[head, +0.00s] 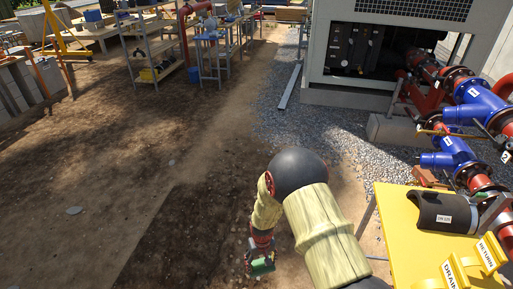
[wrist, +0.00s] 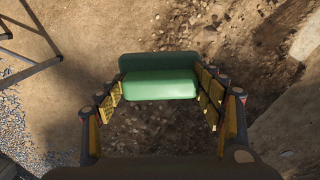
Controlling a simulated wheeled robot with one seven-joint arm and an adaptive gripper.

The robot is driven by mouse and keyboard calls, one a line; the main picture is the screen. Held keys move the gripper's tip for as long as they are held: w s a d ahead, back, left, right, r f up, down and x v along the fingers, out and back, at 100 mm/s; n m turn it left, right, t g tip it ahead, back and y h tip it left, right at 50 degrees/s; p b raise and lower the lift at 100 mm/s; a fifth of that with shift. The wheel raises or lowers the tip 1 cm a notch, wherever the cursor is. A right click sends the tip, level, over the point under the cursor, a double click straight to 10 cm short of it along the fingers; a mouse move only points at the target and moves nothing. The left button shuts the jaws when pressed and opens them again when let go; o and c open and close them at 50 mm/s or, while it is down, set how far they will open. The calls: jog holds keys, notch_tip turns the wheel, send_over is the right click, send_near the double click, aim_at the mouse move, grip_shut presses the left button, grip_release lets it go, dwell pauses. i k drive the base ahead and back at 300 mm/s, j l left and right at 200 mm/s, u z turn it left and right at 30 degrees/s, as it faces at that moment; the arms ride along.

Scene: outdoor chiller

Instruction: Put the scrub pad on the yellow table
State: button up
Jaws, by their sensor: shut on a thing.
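My gripper (wrist: 160,100) is shut on a green scrub pad (wrist: 158,84), with a finger on each side of it in the wrist view. In the head view the pad (head: 262,263) hangs under my gripper (head: 260,250) above bare dirt, left of the yellow table. The yellow table (head: 408,232) is at the lower right of the head view, partly cut off by the frame. My arm stands between the pad and the table in that view.
On the yellow table are a dark half-round shell (head: 443,213) labelled DN 125 and yellow holders marked DRAIN (head: 452,272) and RETURN (head: 487,254). Blue and red pipework (head: 448,152) stands behind it. The table's near left part looks clear. Shelves (head: 150,55) stand far off.

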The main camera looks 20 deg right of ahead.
aim_at(399, 218)
jog(key=i+l+z, duration=0.25)
jog(key=i, duration=0.6)
jog(key=i+z, duration=0.2)
jog(key=i, duration=0.7)
jog(key=i+j+z, duration=0.25)
jog(key=i, duration=0.2)
jog(key=i+j+z, duration=0.2)
jog(key=i, duration=0.25)
jog(key=l+z, duration=0.1)
jog(key=z, duration=1.65)
